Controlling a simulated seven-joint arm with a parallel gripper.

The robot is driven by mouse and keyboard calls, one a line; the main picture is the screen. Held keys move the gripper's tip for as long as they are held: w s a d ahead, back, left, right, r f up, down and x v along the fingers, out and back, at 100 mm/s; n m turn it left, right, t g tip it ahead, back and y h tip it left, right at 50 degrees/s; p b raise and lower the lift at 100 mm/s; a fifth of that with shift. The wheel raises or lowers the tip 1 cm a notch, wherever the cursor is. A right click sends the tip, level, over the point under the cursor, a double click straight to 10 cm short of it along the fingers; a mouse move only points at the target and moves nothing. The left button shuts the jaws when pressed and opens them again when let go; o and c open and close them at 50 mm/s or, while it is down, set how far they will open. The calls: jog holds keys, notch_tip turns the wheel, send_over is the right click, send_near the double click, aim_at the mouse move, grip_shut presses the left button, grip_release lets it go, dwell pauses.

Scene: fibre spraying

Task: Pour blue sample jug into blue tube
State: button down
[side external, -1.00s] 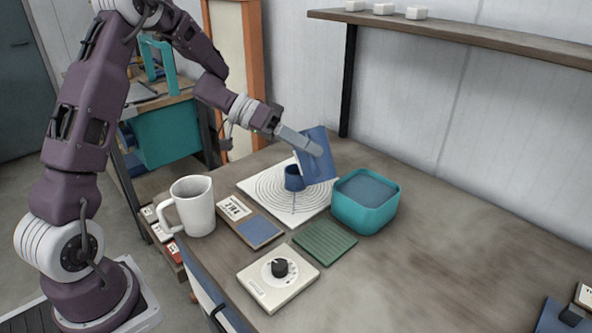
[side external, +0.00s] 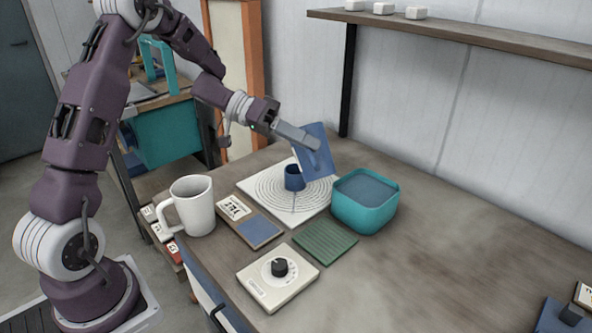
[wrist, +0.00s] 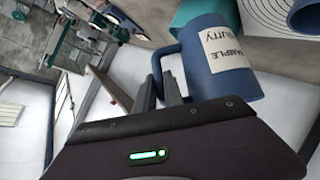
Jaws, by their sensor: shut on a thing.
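A blue jug (side external: 314,165) with a handle is held in the air above the white ringed plate (side external: 258,184). In the wrist view the jug (wrist: 208,45) shows a white label reading "SAMPLE" and "slurry". My gripper (side external: 312,143) is shut on the jug by its handle; its fingers (wrist: 160,92) also show in the wrist view. The jug is tilted, its lower end near the tube. The blue tube (side external: 294,178) stands upright on the plate, just left of the jug. In the wrist view the tube (wrist: 298,16) is cut off at the top right. Any flow is not visible.
A teal square tub (side external: 362,214) with blue-grey contents stands right of the plate. A white mug (side external: 199,208), a labelled board (side external: 252,229), a green ribbed pad (side external: 325,241) and a dial box (side external: 277,287) lie nearer. The table's right side is mostly clear.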

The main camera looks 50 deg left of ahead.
aim_at(297, 151)
jog(key=shift+w+a+r+h, duration=0.1)
jog(key=shift+a+r+h, duration=0.2)
jog(key=shift+r, duration=0.2)
jog(key=shift+w+a+r+n+h, duration=0.15)
jog(key=shift+a+r+n+h, duration=0.15)
jog(key=shift+a+n+h, duration=0.4)
dwell(1.4)
jog(key=shift+w+a+f+n+t+h, duration=0.15)
jog(key=shift+a+n+t+h, duration=0.1)
jog(key=shift+a+n+h, duration=0.3)
jog(key=shift+w+a+r+n+t+h, duration=0.1)
jog(key=shift+a+n+t+h, duration=0.2)
jog(key=shift+h, duration=0.35)
dwell(1.8)
jog(key=shift+w+a+f+n+t+h, duration=0.2)
jog(key=shift+a+h, duration=0.1)
jog(key=shift+a, duration=0.15)
jog(key=shift+w+a+f+n+t+h, duration=0.15)
jog(key=shift+a+h, duration=0.15)
jog(key=shift+a, duration=0.15)
dwell(1.5)
